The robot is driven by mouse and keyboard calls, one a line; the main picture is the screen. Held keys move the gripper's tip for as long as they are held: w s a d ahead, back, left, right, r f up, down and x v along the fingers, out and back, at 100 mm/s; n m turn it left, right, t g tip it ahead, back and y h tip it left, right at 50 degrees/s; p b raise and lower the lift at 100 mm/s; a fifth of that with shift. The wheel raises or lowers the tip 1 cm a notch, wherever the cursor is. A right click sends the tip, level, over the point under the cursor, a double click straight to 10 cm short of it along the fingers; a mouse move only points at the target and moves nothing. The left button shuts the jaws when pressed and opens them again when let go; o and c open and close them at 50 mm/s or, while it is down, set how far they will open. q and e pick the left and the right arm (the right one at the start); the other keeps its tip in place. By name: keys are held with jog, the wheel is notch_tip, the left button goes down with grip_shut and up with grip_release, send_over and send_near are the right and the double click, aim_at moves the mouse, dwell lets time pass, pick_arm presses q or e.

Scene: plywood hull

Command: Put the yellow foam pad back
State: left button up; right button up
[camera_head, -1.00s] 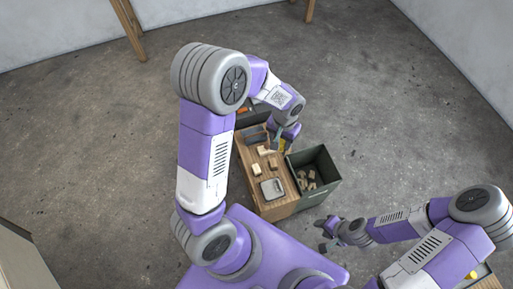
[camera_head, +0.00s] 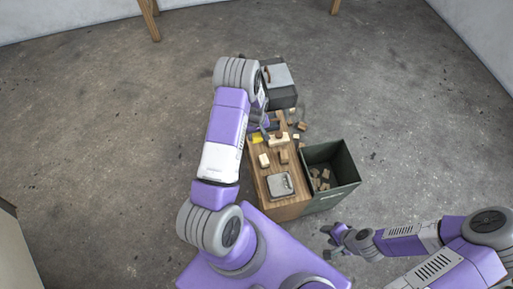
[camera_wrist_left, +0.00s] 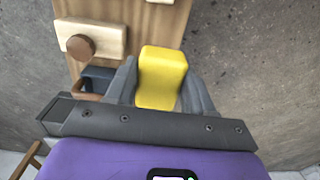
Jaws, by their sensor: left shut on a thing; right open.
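The yellow foam pad (camera_wrist_left: 160,78) is gripped between the two grey fingers of my left gripper (camera_wrist_left: 158,88) in the left wrist view. In the head view the pad (camera_head: 257,137) shows as a small yellow patch at the left edge of the wooden bench top (camera_head: 262,185). My left gripper (camera_head: 263,134) is there, partly hidden by my own arm. In the wrist view the pad appears over the bench's edge; its height above the bench is unclear. My right gripper (camera_head: 330,239) is open and empty, low and right of the bench.
Pale wooden blocks (camera_head: 264,160) and a grey metal tin (camera_head: 280,185) sit on the bench. A dark green bin (camera_head: 346,184) with several wooden pieces stands at its right. A dark case with a grey top (camera_head: 279,76) stands behind. The floor left of the bench is clear.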

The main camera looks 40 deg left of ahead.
aim_at(257, 147)
pick_arm(q)
notch_tip(257, 147, down, 8)
jog(key=b, duration=0.3)
jog(key=shift+f, duration=0.2)
jog(key=shift+f, duration=0.2)
jog(key=o, duration=1)
